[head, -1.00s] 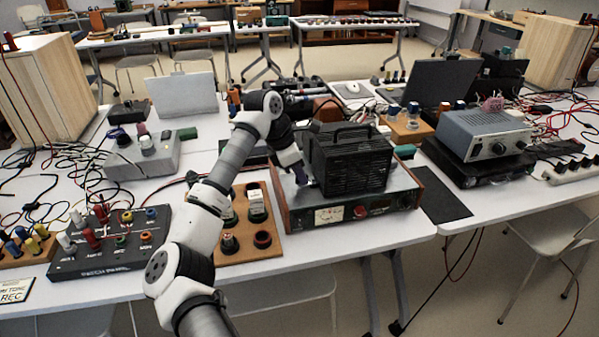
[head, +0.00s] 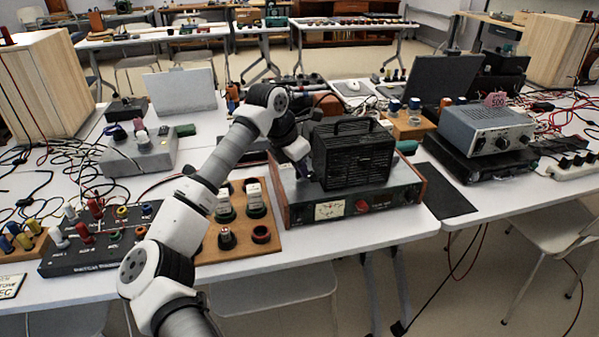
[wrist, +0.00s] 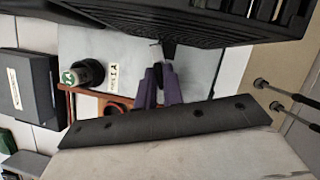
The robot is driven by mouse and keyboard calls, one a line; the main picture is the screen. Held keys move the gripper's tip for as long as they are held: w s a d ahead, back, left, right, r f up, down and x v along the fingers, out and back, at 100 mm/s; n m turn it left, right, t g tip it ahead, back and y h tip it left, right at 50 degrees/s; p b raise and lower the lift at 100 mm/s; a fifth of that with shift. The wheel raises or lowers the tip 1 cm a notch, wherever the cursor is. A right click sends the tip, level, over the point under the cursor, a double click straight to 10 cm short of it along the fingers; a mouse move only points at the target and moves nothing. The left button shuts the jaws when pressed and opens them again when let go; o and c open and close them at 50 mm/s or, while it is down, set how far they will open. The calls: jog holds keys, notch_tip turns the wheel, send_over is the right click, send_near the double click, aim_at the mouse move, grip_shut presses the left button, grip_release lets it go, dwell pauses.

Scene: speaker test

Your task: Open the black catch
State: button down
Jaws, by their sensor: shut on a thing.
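A black slatted box with a top handle (head: 352,155) stands on a wood-sided amplifier (head: 345,207) in the head view. In the wrist view its dark slatted side (wrist: 200,22) fills the top. A small black catch (wrist: 169,49) sticks out from its edge. My gripper (wrist: 161,68), with purple fingers, is at this catch and shut on it; the fingertips are close together, and the exact grip is partly hidden. In the head view my gripper (head: 303,172) is at the left side of the box, above the amplifier, and the catch cannot be made out.
A wooden board (head: 240,238) with several round knobs lies left of the amplifier. A black panel (head: 100,243) with coloured plugs is further left. A grey device (head: 487,131) stands to the right. A dark mat (head: 447,190) lies bare beside the amplifier.

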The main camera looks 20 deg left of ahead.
jog(key=n+b, duration=0.1)
jog(key=n, duration=0.1)
jog(key=n+y+b, duration=0.1)
jog(key=n+b, duration=0.1)
jog(key=shift+f+n+t+y, duration=0.1)
jog(key=shift+n+t+y, duration=0.2)
jog(key=shift+t, duration=0.1)
jog(key=shift+d, duration=0.1)
jog(key=shift+s, duration=0.1)
jog(key=c, duration=1.5)
grip_release()
jog(key=b+v, duration=0.1)
jog(key=v, duration=1.3)
jog(key=shift+d, duration=0.1)
jog(key=shift+d, duration=0.1)
